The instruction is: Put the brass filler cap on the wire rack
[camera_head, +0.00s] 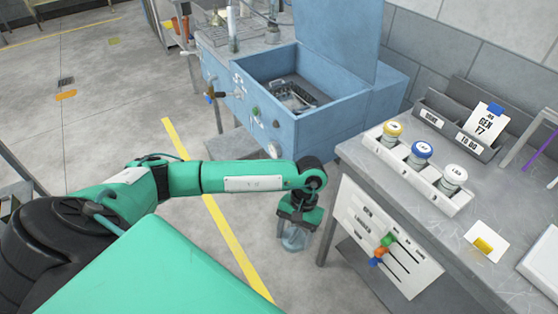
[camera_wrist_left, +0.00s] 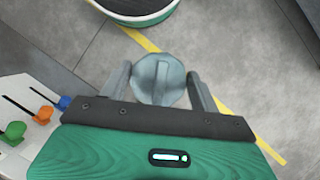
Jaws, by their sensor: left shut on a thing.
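My left gripper (camera_head: 295,238) hangs down over the floor, between the blue wash basin and the grey bench. It is shut on a round grey-blue part (camera_wrist_left: 160,80) with a raised bar across its top, like a cap. The part looks grey rather than brass, and in the head view it is a pale shape mostly hidden below the gripper. In the left wrist view it sits between the two fingers. A dark rack-like thing (camera_head: 290,96) lies inside the open blue basin; I cannot tell if it is the wire rack. My right gripper is not in view.
The blue basin (camera_head: 310,130) has its lid raised. On the grey bench (camera_head: 400,205) stand a white holder (camera_head: 412,178) with three capped bottles, dark label bins (camera_head: 455,135) and a yellow piece (camera_head: 483,244) on a white card. A panel (camera_head: 385,240) with coloured knobs hangs at the bench's front.

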